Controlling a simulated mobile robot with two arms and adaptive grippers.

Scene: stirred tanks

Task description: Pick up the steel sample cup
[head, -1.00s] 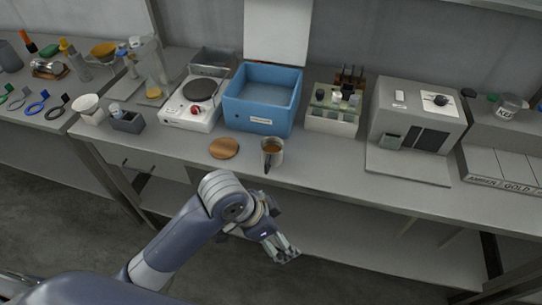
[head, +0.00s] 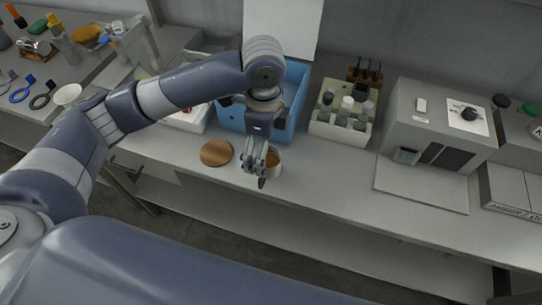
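The steel sample cup (head: 276,163) stands upright near the front edge of the bench, with brown contents showing inside. My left gripper (head: 258,170) points down at the cup's left and front side. Its fingers overlap the cup's left part in the head view and hide it. A dark piece, perhaps the cup's handle, shows at the fingertips. I cannot tell whether the fingers touch the cup or are closed on it. My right gripper is not in view.
A round wooden disc (head: 216,153) lies left of the cup. The blue basin (head: 232,117) stands behind, partly hidden by my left arm. A bottle rack (head: 322,128) and a grey instrument (head: 401,121) stand to the right. The bench front right of the cup is clear.

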